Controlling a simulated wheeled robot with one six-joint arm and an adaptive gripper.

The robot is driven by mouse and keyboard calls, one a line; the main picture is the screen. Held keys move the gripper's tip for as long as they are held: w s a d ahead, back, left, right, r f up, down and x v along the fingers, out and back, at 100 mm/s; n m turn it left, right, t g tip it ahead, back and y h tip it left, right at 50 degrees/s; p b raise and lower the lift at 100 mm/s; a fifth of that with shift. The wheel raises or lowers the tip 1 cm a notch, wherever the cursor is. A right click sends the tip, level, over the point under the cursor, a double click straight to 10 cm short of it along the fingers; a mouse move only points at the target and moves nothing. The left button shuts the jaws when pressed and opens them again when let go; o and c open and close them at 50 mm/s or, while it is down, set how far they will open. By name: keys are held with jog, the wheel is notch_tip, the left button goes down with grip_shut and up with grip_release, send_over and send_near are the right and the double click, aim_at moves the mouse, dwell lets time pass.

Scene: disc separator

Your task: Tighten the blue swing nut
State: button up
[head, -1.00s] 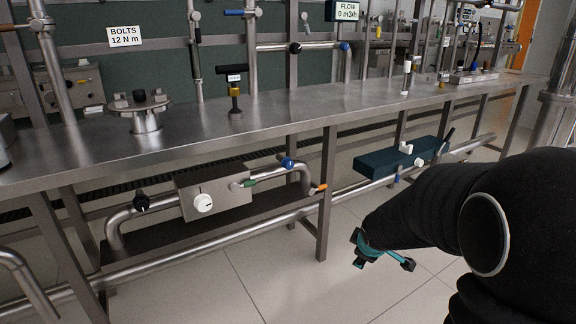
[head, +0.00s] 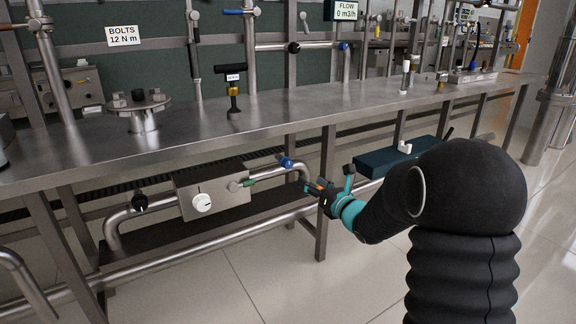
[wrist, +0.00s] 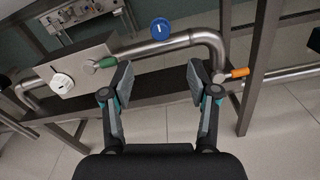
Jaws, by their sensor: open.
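A round blue nut (head: 285,162) with a white mark on its face sits on the bent steel pipe under the bench. In the wrist view the blue nut (wrist: 160,29) shows face-on, above and beyond my fingers. My gripper (wrist: 158,82) is open and empty, its two fingers well apart. In the head view my gripper (head: 316,187) is at the right of the bent pipe, lower than the nut and apart from it. No finger touches the nut.
A steel box (head: 213,190) with a white dial stands left of the nut. A green fitting (wrist: 107,62) and an orange fitting (wrist: 237,73) lie on the pipework near my fingers. The bench top (head: 290,122) is above. A bench leg (head: 326,150) stands close to my gripper.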

aim_at(289, 165)
jog(key=p+x, duration=0.2)
jog(key=x, duration=1.1)
jog(key=shift+w+a, duration=0.2)
jog(key=shift+w, duration=0.1)
jog(key=shift+c, duration=0.3)
grip_shut()
